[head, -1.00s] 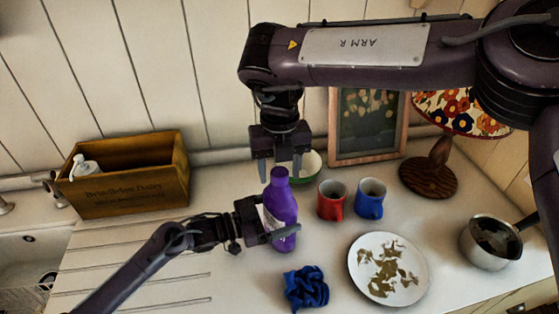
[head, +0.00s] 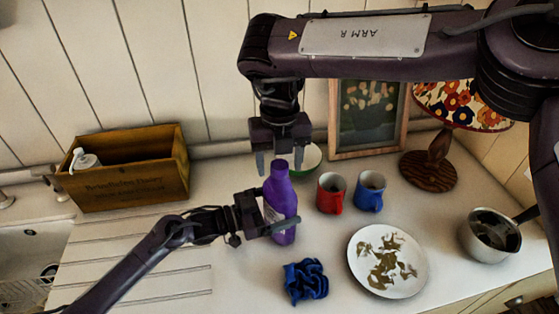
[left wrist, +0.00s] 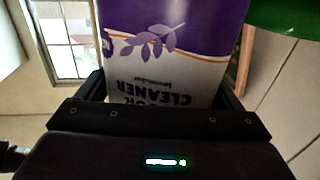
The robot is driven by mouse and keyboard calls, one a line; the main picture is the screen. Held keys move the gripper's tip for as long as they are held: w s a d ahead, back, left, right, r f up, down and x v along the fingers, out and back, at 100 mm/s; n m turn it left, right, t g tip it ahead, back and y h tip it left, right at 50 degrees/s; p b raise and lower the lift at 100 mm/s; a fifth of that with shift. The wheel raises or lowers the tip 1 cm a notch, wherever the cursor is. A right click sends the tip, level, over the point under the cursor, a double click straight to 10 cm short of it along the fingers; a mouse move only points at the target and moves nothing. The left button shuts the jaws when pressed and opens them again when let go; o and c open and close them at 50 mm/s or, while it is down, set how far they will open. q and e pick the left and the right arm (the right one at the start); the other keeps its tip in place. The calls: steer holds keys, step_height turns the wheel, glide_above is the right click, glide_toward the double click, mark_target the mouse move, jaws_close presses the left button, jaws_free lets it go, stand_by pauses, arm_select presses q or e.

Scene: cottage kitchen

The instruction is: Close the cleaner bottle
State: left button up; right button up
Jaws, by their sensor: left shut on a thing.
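The purple cleaner bottle (head: 281,215) stands upright on the counter in the head view. My left gripper (head: 272,228) is shut around its body from the left. In the left wrist view the bottle's white and purple label (left wrist: 170,75) shows upside down between the jaws. My right gripper (head: 281,166) points down above the bottle, with its open fingers on either side of the bottle's purple top (head: 280,167). I see nothing held between them. I cannot tell whether the top is a cap or a bare neck.
A blue cloth (head: 305,282) and a soiled plate (head: 358,276) lie in front. A wooden crate (head: 130,187) stands left, a saucepan (head: 487,243) right.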

mark_target(268, 210)
steer(key=shift+r, duration=0.1)
step_height(268, 210, up, 12)
stand_by(0.5)
arm_select(q)
steer(key=o, duration=1.7)
steer(key=shift+a+f, duration=0.15)
steer(key=shift+a, duration=0.15)
steer(key=b+v, duration=0.2)
steer(key=v, duration=0.4)
steer(key=shift+s+a, duration=0.15)
steer(key=shift+s+a+b, duration=0.15)
steer(key=shift+a+b, duration=0.15)
steer(key=shift+a, duration=0.1)
arm_select(e)
step_height(268, 210, down, 3)
steer(key=shift+r, duration=0.1)
